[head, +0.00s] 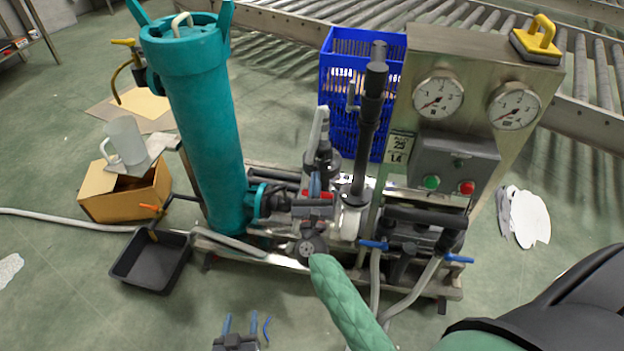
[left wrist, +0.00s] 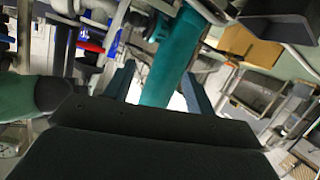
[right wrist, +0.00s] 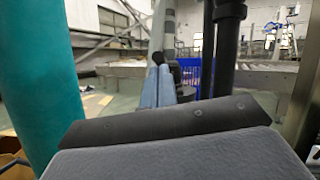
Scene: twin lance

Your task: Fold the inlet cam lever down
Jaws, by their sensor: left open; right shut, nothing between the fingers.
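A pale grey bar (head: 318,128), which looks like the cam lever, stands up, slightly tilted, from a dark fitting on the pump skid. It also shows upright beyond the fingers in the right wrist view (right wrist: 168,25). My right gripper (head: 315,178) is just in front of the lever's base. Its blue fingers are together with nothing between them, as the right wrist view shows (right wrist: 157,75); contact with the fitting cannot be told. Small red parts (head: 328,195) show beside it. My left gripper (head: 240,321) is open and empty, low in front of the skid.
A teal cylinder (head: 205,130) stands left of the lever, a black vertical pipe (head: 368,130) right of it. A gauge panel (head: 470,65) stands further right. A blue crate (head: 342,80) is behind. A black tray (head: 152,262) and a cardboard box (head: 100,195) are on the floor at left.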

